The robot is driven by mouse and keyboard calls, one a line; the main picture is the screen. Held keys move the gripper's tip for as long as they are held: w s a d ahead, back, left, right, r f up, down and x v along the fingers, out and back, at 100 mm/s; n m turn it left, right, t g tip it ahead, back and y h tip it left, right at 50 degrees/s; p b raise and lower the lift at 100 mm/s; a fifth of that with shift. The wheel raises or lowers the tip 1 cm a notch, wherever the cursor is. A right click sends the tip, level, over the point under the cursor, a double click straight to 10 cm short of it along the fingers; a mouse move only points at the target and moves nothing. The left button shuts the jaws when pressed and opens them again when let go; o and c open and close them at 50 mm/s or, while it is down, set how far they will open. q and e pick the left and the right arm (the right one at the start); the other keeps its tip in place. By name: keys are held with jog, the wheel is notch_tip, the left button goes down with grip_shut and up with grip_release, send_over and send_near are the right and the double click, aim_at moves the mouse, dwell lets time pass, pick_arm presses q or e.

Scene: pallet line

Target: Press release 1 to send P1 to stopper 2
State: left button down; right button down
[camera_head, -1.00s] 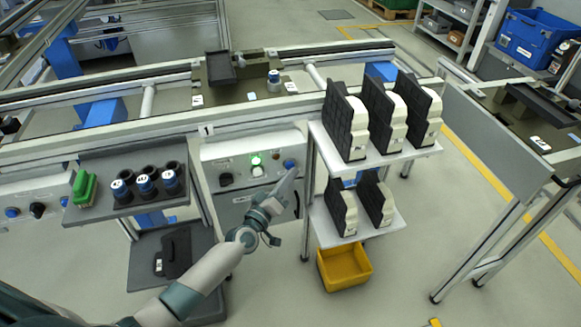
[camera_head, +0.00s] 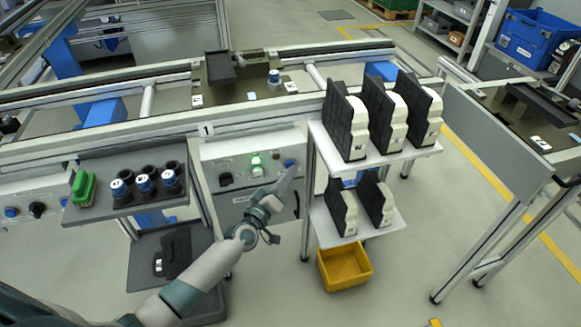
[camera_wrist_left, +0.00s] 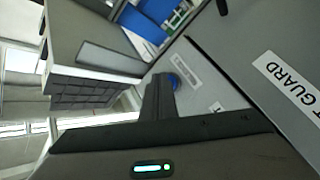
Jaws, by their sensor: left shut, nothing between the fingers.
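The control box (camera_head: 236,161) under the station marked 1 carries a black knob (camera_head: 226,179), a green-lit button (camera_head: 256,160) with a pale button below it, and a blue button (camera_head: 289,163) at its right. My left gripper (camera_head: 290,173) is shut and empty, with its tip at the blue button. In the left wrist view the closed fingers (camera_wrist_left: 157,96) reach beside the blue button (camera_wrist_left: 174,82); I cannot tell whether they touch it. A dark pallet (camera_head: 220,69) stands on the line behind; its label is unreadable. My right gripper is not in view.
A rack (camera_head: 408,153) with black-and-white parts stands close to the right of my left gripper, above a yellow bin (camera_head: 344,267). A tray (camera_head: 98,167) with blue-capped parts and a green item (camera_head: 83,189) is at left.

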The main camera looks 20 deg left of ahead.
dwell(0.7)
pick_arm(q)
jog(key=shift+s+d+p, duration=0.4)
jog(key=shift+s, duration=0.25)
